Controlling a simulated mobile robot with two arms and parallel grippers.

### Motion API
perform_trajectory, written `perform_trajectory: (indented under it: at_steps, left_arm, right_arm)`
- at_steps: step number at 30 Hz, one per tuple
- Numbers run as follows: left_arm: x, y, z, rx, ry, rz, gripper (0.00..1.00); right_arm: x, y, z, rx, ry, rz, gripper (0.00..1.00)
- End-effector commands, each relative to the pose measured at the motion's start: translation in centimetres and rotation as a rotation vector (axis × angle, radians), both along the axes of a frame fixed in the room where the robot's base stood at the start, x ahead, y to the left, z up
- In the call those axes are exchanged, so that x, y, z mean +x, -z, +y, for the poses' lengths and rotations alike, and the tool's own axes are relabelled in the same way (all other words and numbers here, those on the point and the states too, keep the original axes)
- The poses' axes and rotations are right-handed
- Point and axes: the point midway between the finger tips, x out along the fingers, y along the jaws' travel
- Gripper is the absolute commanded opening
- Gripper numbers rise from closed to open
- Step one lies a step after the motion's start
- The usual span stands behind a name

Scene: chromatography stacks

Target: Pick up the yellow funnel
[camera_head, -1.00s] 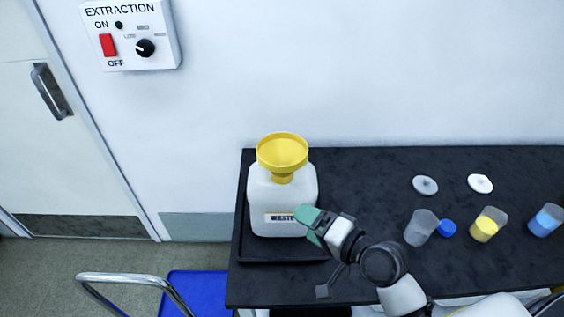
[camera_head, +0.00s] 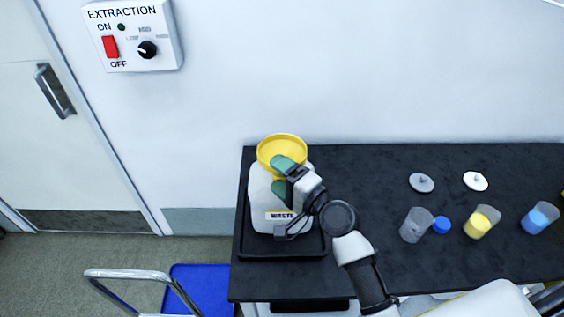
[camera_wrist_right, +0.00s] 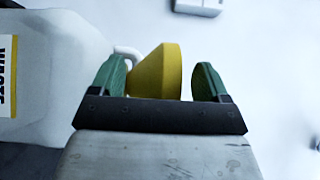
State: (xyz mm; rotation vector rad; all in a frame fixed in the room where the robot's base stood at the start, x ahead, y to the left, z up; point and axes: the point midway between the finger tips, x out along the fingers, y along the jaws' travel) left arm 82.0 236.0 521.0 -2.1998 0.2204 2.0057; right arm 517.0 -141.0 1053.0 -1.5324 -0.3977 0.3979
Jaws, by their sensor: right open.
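The yellow funnel (camera_head: 278,147) sits upright in the top of the white waste container (camera_head: 262,213), which stands in a black tray (camera_head: 258,246) on the dark bench. My right gripper (camera_head: 284,174) is in front of the funnel and hides its lower part in the head view. In the right wrist view the funnel (camera_wrist_right: 158,72) shows between the two green fingertips (camera_wrist_right: 160,80) of my right gripper, which are apart. I cannot tell whether a finger touches it. My left gripper is not in view.
To the right on the bench (camera_head: 370,180) stand a grey cup (camera_head: 416,225), a blue cap (camera_head: 441,225), a yellow-filled cup (camera_head: 481,222) and a blue-filled cup (camera_head: 540,218). A grey lid (camera_head: 421,183) and a white lid (camera_head: 475,181) lie behind them. The wall is close behind.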

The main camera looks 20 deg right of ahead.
Motion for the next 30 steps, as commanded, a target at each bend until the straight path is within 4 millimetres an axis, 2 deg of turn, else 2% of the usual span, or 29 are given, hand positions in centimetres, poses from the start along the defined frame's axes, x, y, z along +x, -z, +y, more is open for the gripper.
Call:
perform_trajectory:
  at_steps: [3,9,11,24,30]
  left_arm:
    - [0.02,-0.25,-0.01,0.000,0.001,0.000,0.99]
    - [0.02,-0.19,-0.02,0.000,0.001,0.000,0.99]
    - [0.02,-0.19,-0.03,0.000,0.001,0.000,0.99]
    - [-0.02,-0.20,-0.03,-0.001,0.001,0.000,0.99]
    - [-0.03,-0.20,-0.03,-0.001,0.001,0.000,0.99]
  right_arm:
    - [0.66,-0.03,0.36,-0.001,0.000,0.000,0.76]
    - [0.66,0.06,0.37,-0.002,0.000,0.000,0.76]
    - [0.66,0.06,0.36,-0.002,0.000,0.000,0.69]
    - [0.66,0.04,0.32,-0.002,0.001,0.000,0.01]
    - [0.67,-0.01,0.30,-0.003,0.002,-0.001,0.00]
